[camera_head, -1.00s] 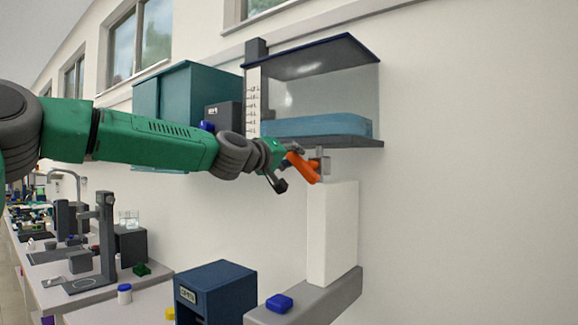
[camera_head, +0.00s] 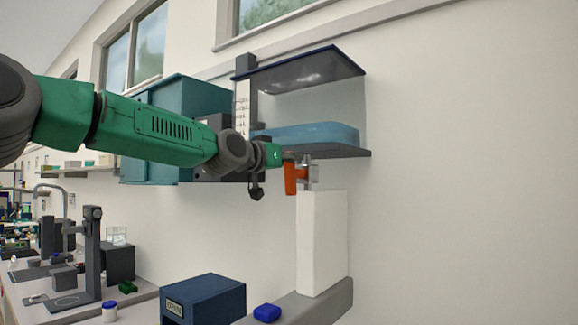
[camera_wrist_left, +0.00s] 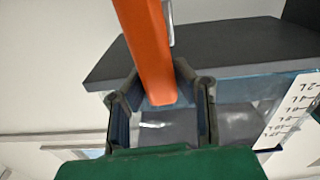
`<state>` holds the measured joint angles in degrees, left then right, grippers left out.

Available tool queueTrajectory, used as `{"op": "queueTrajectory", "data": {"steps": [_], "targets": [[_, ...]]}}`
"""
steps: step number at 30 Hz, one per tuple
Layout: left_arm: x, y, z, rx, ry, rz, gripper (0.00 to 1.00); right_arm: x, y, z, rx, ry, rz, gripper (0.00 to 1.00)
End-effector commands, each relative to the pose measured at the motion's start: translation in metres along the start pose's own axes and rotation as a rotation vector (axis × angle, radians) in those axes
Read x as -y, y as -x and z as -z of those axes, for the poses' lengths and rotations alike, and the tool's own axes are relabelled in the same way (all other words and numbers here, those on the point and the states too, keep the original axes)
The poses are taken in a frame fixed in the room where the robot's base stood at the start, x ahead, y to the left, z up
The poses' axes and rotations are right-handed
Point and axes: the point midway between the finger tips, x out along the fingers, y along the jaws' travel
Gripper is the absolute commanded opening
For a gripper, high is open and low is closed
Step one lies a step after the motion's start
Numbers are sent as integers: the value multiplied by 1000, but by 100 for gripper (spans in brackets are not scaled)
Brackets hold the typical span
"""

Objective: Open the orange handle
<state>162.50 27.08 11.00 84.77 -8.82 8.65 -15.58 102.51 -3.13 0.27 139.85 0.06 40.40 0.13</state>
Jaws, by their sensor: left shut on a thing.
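The orange handle (camera_head: 291,179) hangs nearly straight down from a grey valve (camera_head: 309,172) under the clear tank (camera_head: 310,110). My left gripper (camera_head: 274,170) reaches it from the left, just below the tank's dark base. In the left wrist view the orange handle (camera_wrist_left: 152,50) runs down from the top edge with its end between the two dark fingers, and the gripper is shut on it. How firmly the fingers touch it is partly hidden. My right gripper does not show.
A white block (camera_head: 322,243) stands under the valve on a grey ledge (camera_head: 335,300). A blue box (camera_head: 203,300) and a small blue lidded item (camera_head: 267,312) are lower left. A teal cabinet (camera_head: 195,98) is behind my arm. The wall at right is clear.

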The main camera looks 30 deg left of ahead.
Motion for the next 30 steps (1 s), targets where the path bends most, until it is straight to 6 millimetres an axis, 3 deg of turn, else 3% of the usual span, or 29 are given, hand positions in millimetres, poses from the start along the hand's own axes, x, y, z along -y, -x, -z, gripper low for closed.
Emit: {"op": "queueTrajectory", "data": {"steps": [1,19,20,21,30], "targets": [[0,-1,-11,22,-13,-2,0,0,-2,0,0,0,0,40],[-1,-1,-11,23,-46,-2,0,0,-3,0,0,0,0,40],[-1,-1,-11,22,-46,-2,32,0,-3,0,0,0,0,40],[-1,-1,-10,21,-46,-1,45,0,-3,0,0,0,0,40],[-2,0,-4,9,-46,-1,45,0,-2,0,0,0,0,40]]}}
